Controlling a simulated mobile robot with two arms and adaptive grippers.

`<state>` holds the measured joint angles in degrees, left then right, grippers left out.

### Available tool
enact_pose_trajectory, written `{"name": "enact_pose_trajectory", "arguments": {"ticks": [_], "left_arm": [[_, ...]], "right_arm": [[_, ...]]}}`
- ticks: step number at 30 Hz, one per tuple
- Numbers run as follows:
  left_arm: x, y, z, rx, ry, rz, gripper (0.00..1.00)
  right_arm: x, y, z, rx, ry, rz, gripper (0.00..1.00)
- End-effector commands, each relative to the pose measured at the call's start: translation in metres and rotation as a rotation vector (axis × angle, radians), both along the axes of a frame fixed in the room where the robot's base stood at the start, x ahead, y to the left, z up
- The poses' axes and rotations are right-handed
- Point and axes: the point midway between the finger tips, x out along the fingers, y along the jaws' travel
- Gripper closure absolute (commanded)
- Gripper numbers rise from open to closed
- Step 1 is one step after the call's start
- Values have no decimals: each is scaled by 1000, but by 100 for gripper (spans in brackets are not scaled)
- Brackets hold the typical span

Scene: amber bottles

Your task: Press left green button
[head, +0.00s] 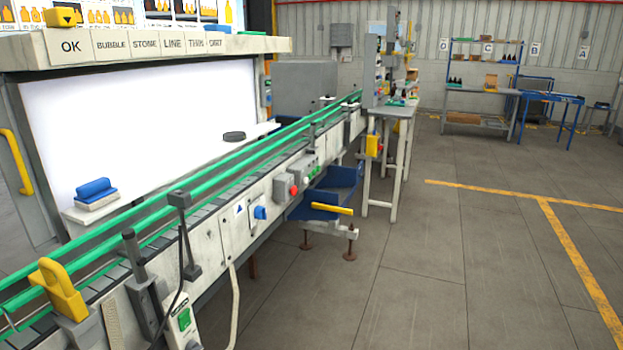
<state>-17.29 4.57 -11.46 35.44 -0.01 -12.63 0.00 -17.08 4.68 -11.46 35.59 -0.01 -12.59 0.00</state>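A grey box with a green button (184,318) hangs low at the near left, on the front side of the conveyor. Further right along the conveyor's side panel, a small green part (310,170) shows near a red button (293,190); it is too small to tell its exact shape. Neither of my grippers is in view, so nothing is seen touching these controls.
A conveyor with green rails (240,158) runs from the near left to the back middle. A blue bin (336,185) sits below it. A white table (397,112) stands beyond. The grey floor (430,280) to the right is clear.

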Motion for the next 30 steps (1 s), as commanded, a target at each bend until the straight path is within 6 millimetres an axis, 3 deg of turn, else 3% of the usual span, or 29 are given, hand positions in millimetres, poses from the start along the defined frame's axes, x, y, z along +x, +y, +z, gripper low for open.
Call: {"name": "enact_pose_trajectory", "arguments": {"ticks": [1, 7, 30], "left_arm": [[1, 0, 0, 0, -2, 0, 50], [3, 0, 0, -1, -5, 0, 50], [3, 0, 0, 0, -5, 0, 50]], "right_arm": [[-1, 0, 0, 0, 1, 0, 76], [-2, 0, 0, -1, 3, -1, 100], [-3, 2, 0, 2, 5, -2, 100]]}}
